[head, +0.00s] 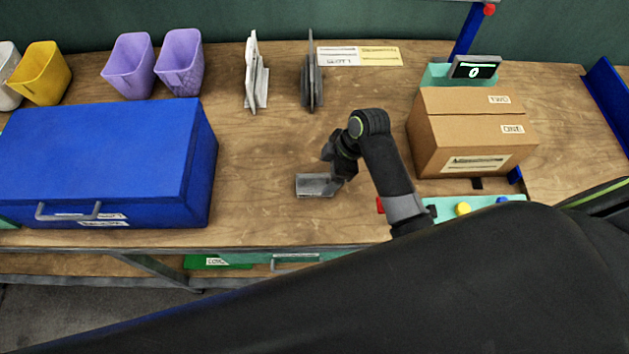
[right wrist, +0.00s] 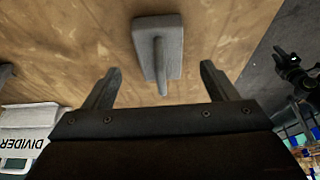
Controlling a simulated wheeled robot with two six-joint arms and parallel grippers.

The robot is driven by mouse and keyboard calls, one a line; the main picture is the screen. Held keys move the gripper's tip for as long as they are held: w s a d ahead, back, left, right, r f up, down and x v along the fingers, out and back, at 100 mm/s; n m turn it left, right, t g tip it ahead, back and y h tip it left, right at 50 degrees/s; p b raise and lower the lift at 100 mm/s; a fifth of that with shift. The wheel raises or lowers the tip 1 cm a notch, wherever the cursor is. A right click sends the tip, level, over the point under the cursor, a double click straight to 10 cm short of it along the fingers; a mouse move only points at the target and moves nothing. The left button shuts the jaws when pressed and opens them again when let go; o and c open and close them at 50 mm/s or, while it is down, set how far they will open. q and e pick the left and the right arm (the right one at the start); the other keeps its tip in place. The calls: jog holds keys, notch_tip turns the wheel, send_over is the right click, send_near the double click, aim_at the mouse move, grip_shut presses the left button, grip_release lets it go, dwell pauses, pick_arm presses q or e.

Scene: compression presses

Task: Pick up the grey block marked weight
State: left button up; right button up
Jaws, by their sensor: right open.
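The grey block (head: 314,184) lies on the wooden bench, right of the blue case. No lettering can be read on it. The right wrist view shows it as a grey plate (right wrist: 172,30) with an upright fin-like grip. My right gripper (head: 337,166) is just above and to the right of the block in the head view. In the right wrist view its fingers (right wrist: 160,68) are spread apart, with the block's fin lined up between them and touching neither. Nothing is held. My left gripper cannot be made out.
The big blue case (head: 95,150) stands left of the block. A cardboard box (head: 465,130) and a teal button panel (head: 480,207) are to the right. Upright dividers (head: 311,75) stand behind. Bare bench lies around the block; the front edge is close.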

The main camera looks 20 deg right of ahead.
aim_at(322, 175)
jog(key=shift+s+a+f, duration=0.1)
jog(key=shift+a+f, duration=0.05)
jog(key=shift+f, duration=0.25)
jog(key=shift+a+f, duration=0.15)
jog(key=shift+a, duration=0.05)
jog(key=x, duration=0.2)
jog(key=p+x, duration=0.1)
jog(key=x, duration=0.1)
jog(key=shift+w+a, duration=0.1)
jog(key=shift+w, duration=0.15)
pick_arm(q)
jog(key=shift+w+r, duration=0.4)
jog(key=shift+r, duration=0.35)
pick_arm(e)
jog(key=shift+a+f, duration=0.1)
jog(key=shift+f, duration=0.15)
jog(key=c, duration=1.6)
jog(key=shift+o, duration=0.2)
jog(key=shift+w+r, duration=0.15)
